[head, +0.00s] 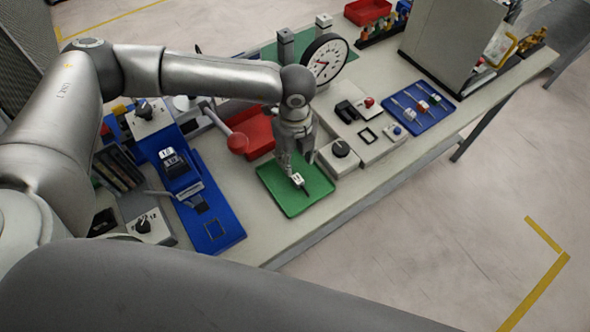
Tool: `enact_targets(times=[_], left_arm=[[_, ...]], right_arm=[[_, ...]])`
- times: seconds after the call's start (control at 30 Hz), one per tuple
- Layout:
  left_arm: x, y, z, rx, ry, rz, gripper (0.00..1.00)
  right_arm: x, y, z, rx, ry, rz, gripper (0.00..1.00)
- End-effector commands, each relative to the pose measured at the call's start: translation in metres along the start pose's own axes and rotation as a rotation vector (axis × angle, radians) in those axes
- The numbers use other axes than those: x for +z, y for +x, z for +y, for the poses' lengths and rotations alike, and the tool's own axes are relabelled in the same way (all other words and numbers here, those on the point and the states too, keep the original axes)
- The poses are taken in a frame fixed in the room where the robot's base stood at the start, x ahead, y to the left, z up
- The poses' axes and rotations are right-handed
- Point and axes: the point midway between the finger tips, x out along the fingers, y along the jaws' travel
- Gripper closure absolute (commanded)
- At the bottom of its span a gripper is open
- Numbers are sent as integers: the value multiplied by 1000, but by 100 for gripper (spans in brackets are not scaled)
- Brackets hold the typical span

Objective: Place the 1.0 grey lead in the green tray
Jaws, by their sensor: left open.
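The green tray (290,207) lies flat near the front edge of the bench. A small white-bodied lead (298,179) with a dark end is over the middle of the tray, right at my left gripper's tips. Its label is too small to read, and I cannot tell whether it touches the tray floor. My left gripper (296,172) points down over the tray from behind, open, with its fingers close around or beside the lead. My right gripper is out of view.
A blue tray (440,118) at the right holds several leads. A red bin (262,128) is behind the green tray. A box with a black knob (341,150) stands close to its right. A blue fixture (227,228) is at the left. A round dial (325,60) stands behind.

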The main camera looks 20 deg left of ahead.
Motion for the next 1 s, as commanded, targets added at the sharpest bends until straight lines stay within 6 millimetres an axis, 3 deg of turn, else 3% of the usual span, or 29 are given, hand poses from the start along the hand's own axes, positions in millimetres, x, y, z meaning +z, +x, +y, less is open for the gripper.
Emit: enact_targets(times=[0.1,0.3,1.0], left_arm=[[0,-19,0,-2,0,0,58],[0,-42,0,-1,1,0,58],[0,-54,0,0,1,1,58]], right_arm=[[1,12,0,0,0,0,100],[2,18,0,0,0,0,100],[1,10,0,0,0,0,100]])
